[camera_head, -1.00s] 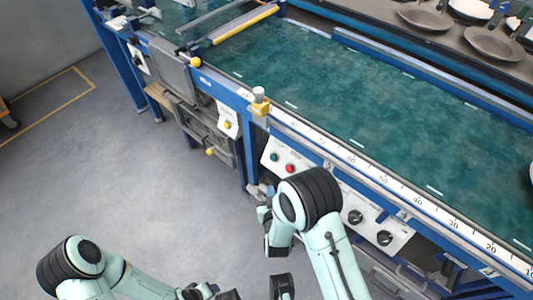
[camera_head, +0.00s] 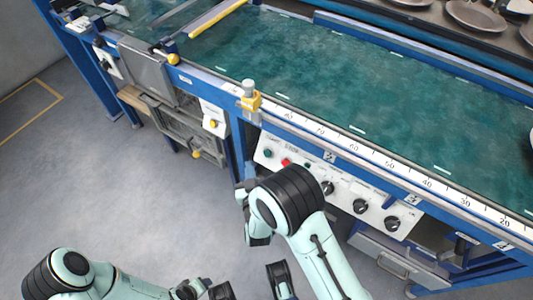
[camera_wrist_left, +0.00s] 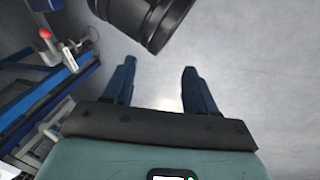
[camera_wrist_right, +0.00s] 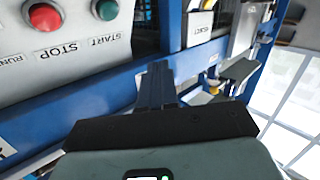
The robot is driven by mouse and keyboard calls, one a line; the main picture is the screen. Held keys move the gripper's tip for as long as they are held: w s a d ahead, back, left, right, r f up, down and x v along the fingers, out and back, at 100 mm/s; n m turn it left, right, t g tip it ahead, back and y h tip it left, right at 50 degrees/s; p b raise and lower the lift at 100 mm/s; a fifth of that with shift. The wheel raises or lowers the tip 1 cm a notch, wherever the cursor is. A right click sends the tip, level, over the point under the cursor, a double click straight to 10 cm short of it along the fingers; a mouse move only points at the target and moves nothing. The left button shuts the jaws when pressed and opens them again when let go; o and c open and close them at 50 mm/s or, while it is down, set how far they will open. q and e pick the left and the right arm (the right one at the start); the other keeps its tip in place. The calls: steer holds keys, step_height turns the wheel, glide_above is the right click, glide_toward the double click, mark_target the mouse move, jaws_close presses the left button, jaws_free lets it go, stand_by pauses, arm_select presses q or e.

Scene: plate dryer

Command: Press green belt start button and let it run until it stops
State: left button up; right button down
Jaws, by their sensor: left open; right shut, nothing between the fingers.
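The green START button (camera_head: 268,153) is on the white control panel (camera_head: 338,190) below the belt's front rail, with the red STOP button (camera_head: 286,162) to its right. In the right wrist view the green button (camera_wrist_right: 105,9) is at the top edge, beside the red button (camera_wrist_right: 45,16). My right gripper (camera_wrist_right: 158,70) is shut and empty, its fingertips below and right of the green button, apart from it in the picture. In the head view my right arm partly hides that gripper. My left gripper (camera_wrist_left: 157,72) is open and empty over the floor.
The teal belt (camera_head: 300,75) runs along the table behind the panel. Several black knobs (camera_head: 360,206) are on the panel's right part. A yellow fitting (camera_head: 250,101) stands on the front rail. Pans (camera_head: 475,16) lie on the rack behind. The floor at left is clear.

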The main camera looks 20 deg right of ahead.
mark_target(268, 153)
arm_select(q)
steer(key=shift+g, duration=0.3)
steer(key=shift+s+a+f+b, duration=0.2)
steer(key=shift+a+f+b, duration=0.15)
steer(key=shift+f+b, duration=0.4)
steer(key=shift+s+a+f+b, duration=0.3)
steer(key=shift+f+b, duration=0.1)
steer(key=shift+f, duration=0.65)
steer(key=shift+s+a+f+b, duration=0.15)
steer(key=shift+a+f+b, duration=0.2)
steer(key=shift+f+b, duration=0.4)
arm_select(e)
steer(key=shift+w+d+f, duration=0.7)
steer(key=shift+w+d, duration=0.05)
steer(key=shift+d, duration=0.2)
steer(key=shift+w+d+f, duration=0.65)
steer(key=shift+w+d, duration=0.1)
steer(key=shift+d, duration=0.25)
steer(key=shift+w+d+f, duration=0.7)
steer(key=shift+w+d, duration=0.05)
steer(key=shift+d, duration=0.2)
arm_select(q)
steer(key=shift+f, duration=0.15)
steer(key=shift+f, duration=0.1)
arm_select(e)
steer(key=shift+f, duration=0.1)
